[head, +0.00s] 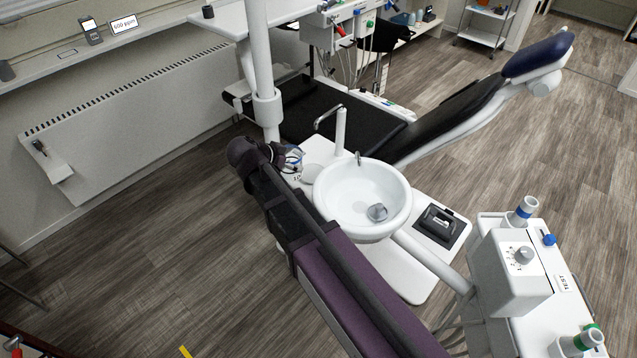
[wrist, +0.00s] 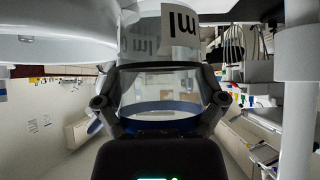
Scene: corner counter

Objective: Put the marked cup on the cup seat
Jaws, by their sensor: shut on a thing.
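My gripper (head: 276,154) is at the far end of my dark arm, beside the white ledge left of the basin. In the wrist view, my gripper (wrist: 160,103) is shut on a clear cup (wrist: 143,40) with black lettering and a blue band. In the head view the cup (head: 294,157) shows only as a small clear and blue patch, mostly hidden by the gripper. A pale round disc (head: 311,174), possibly the cup seat, lies on the ledge just right of the gripper. I cannot tell whether the cup touches the ledge.
A white basin (head: 345,190) with a grey piece (head: 377,212) inside stands close to the right. A tall spout (head: 340,130) rises behind the ledge. A white column (head: 262,70) stands just behind the gripper.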

